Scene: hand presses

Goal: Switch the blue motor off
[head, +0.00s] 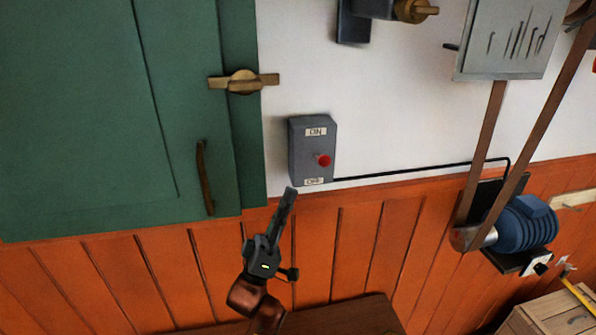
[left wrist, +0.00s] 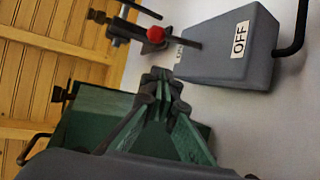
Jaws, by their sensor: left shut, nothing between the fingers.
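The blue motor (head: 525,224) is mounted low on the wall at the right, with a brown belt running up from its pulley. A black cable leads from it to a grey switch box (head: 300,150) on the white wall, labelled ON at the top and OFF at the bottom. A lever with a red knob (head: 323,160) sticks out of the box; its setting is hard to tell. My left gripper (head: 290,192) is shut and empty, just below the OFF label. In the left wrist view its fingertips (left wrist: 160,75) are apart from the red knob (left wrist: 156,34) and the box (left wrist: 232,48). My right gripper is not in view.
A green cabinet (head: 90,110) with a brass latch (head: 243,82) and handle stands left of the box. A grey panel (head: 508,40) hangs at the upper right. A wooden crate (head: 555,312) is at the lower right. A brown tabletop (head: 340,318) lies below.

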